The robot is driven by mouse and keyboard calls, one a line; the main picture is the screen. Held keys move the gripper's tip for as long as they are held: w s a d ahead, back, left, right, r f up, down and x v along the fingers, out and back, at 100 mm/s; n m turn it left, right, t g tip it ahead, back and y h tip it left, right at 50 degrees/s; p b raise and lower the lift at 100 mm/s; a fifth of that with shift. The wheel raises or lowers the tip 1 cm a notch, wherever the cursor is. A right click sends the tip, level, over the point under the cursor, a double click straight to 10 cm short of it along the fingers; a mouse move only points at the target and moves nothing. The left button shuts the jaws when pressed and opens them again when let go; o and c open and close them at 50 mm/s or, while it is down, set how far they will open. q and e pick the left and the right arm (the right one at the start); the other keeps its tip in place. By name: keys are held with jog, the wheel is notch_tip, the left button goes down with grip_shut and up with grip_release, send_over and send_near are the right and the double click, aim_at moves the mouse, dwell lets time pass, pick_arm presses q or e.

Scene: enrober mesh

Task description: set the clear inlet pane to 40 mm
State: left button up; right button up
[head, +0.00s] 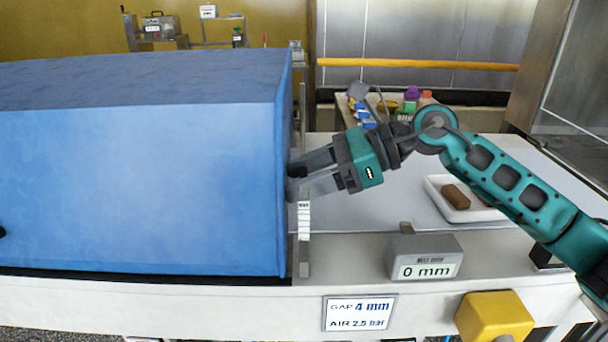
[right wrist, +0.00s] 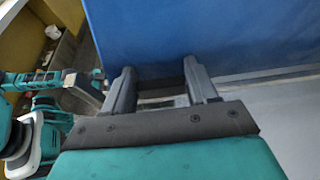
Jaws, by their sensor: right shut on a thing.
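My right gripper (head: 290,180) reaches in from the right to the right edge of the blue hood (head: 140,180). It is shut on a dark bar-like part (right wrist: 170,84), seen between its fingertips in the right wrist view. I cannot make out the clear pane itself. An upright strip with scale marks (head: 304,225) stands at the hood's right edge, just below the gripper. A grey display box (head: 424,257) on the front ledge reads 0 mm.
A white tray (head: 434,190) with brown blocks (head: 456,196) lies on the pale surface at the right, under my right arm. A yellow box (head: 495,316) is at the front right. Bottles (head: 411,94) and other small items stand behind. The hood blocks the left side.

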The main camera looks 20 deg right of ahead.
jog(key=c, duration=0.5)
notch_tip(320, 180, up, 3)
jog(key=shift+p, duration=0.65)
jog(key=shift+c, duration=0.2)
jog(key=shift+r, duration=0.3)
jog(key=o, duration=1.3)
jog(key=shift+o, duration=0.6)
jog(key=shift+f, duration=0.15)
jog(key=shift+s+f, duration=0.1)
jog(key=shift+f, duration=0.05)
